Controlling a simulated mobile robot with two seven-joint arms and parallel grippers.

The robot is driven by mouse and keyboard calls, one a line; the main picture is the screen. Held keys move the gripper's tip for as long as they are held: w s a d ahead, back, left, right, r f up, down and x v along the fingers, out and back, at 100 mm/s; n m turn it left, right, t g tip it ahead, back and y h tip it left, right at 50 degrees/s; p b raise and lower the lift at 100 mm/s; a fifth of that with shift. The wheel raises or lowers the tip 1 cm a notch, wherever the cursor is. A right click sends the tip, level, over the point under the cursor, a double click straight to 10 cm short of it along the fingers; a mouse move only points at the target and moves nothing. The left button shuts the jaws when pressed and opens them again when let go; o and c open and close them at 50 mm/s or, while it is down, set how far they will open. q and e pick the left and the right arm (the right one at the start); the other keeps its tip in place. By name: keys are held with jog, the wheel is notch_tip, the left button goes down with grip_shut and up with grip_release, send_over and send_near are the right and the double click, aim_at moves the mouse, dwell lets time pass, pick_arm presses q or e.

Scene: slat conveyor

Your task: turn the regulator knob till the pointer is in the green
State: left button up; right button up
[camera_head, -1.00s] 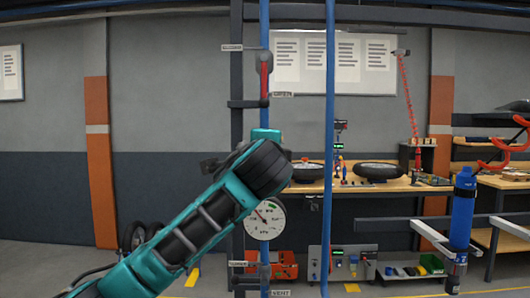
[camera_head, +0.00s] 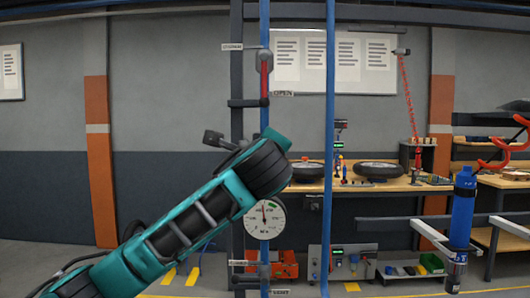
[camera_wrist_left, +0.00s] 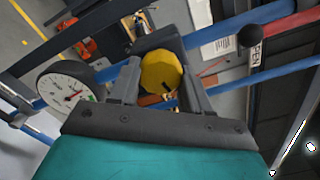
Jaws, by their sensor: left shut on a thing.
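The yellow regulator knob (camera_wrist_left: 160,72) sits between the two fingers of my left gripper (camera_wrist_left: 162,66) in the left wrist view. The gripper is shut on it. In the head view my left wrist hides the knob and fingers. The round white gauge (camera_head: 264,219) shows just below my wrist. Its pointer stands nearly straight up, close to the small green mark near the top of the dial. I cannot tell whether its tip lies inside the green. The gauge also shows at the left of the wrist view (camera_wrist_left: 62,88). My right gripper is not in view.
A blue upright pipe (camera_head: 330,120) stands right of the gauge. A lever with a red handle (camera_head: 264,80) is on the pipe above my wrist. A workbench (camera_head: 400,186) with wheels stands behind. A blue cylinder (camera_head: 463,212) is at the right.

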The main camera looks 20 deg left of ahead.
pick_arm(q)
jog(key=o, duration=1.1)
jog(key=shift+c, duration=0.2)
jog(key=b+v, duration=0.2)
jog(key=v, duration=1.1)
